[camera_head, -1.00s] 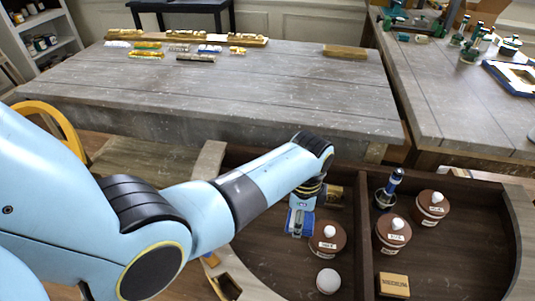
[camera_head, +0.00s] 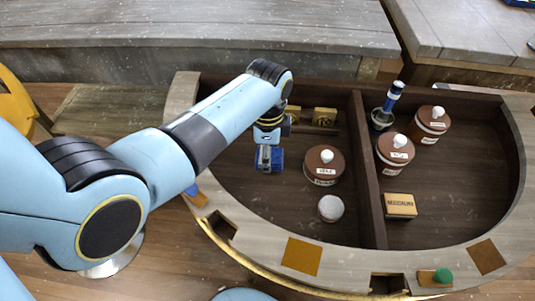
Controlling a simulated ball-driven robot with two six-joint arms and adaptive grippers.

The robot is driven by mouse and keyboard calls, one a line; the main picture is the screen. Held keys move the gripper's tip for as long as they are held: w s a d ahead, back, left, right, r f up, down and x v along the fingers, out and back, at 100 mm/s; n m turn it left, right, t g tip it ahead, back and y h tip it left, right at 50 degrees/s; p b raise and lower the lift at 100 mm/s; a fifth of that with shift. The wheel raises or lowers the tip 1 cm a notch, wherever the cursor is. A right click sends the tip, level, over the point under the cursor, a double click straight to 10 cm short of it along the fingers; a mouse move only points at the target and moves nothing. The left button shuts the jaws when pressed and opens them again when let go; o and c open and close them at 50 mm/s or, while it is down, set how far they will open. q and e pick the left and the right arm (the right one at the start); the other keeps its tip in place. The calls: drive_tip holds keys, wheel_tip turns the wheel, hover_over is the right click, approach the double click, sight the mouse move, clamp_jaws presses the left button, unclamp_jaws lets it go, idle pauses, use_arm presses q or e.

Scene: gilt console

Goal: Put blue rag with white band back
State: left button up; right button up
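My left gripper (camera_head: 268,154) points down inside the left half of the curved console tray, left of a brown lidded jar. A dark blue bundle (camera_head: 277,160), seemingly the blue rag, sits at its fingertips, with a greyish strip across its middle. The fingers appear shut on it. The strip may be the white band or a finger. I cannot tell whether the bundle touches the tray floor. My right gripper is not in view.
The console tray (camera_head: 376,215) has a dividing wall. A brown jar (camera_head: 323,168) and white-topped pot (camera_head: 331,208) stand near the gripper. Right of the wall are two jars (camera_head: 395,153) (camera_head: 431,125), a blue-handled tool (camera_head: 388,104) in a cup and a yellow box (camera_head: 399,206).

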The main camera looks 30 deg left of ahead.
use_arm(q)
drive_tip(key=shift+f, duration=0.1)
drive_tip(key=o, duration=0.7)
drive_tip(key=shift+c, duration=0.2)
drive_tip(key=o, duration=0.4)
drive_tip(key=shift+c, duration=0.2)
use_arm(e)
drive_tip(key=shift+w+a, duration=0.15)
use_arm(q)
drive_tip(key=shift+r, duration=0.4)
wheel_tip(320, 180, up, 12)
drive_tip(key=p, duration=0.2)
drive_tip(key=shift+f, duration=0.25)
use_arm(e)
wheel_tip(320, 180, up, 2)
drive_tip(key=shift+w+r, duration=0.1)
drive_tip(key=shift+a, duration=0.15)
